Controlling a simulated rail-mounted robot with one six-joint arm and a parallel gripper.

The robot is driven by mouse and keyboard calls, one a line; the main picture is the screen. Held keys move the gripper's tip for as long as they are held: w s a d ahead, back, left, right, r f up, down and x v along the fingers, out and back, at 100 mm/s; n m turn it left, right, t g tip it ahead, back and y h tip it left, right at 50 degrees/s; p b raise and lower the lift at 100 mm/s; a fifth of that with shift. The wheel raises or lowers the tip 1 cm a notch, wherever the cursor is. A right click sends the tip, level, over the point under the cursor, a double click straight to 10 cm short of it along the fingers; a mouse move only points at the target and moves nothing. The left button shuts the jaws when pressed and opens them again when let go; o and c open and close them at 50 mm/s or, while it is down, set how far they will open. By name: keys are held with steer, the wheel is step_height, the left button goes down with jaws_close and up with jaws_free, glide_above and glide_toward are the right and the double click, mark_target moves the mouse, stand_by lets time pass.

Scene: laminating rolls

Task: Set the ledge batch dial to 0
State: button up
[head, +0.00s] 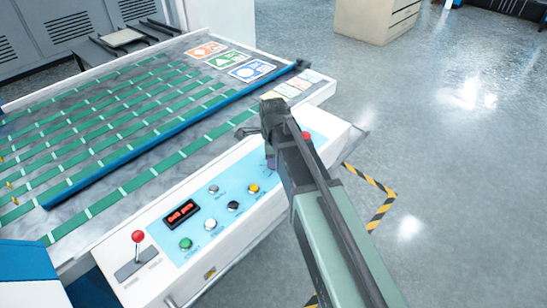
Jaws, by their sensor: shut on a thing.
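My gripper (271,163) reaches down to the right part of the light blue control panel (160,234) on the machine's white front ledge. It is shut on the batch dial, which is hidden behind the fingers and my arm. The dial's pointer and numbers cannot be read. Faint markings show on the panel just left of the fingertips. A dark display with red digits (181,214) sits further left on the panel; its digits are too small to read surely.
Near the display are green (185,243), white (209,224), black (233,206) and yellow (253,188) buttons. A red button (305,136) is just right of my arm. A red-knobbed lever (138,237) stands at the panel's left. Open floor lies right.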

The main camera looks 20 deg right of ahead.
steer(key=n, duration=0.4)
steer(key=shift+n, duration=0.3)
steer(key=n, duration=0.3)
steer(key=shift+n, duration=0.3)
steer(key=n, duration=0.3)
steer(key=shift+n, duration=0.3)
steer(key=n, duration=0.4)
steer(key=shift+n, duration=0.3)
steer(key=n, duration=0.3)
steer(key=shift+n, duration=0.3)
steer(key=n, duration=0.3)
steer(key=shift+n, duration=0.3)
steer(key=n, duration=0.3)
steer(key=shift+n, duration=2.3)
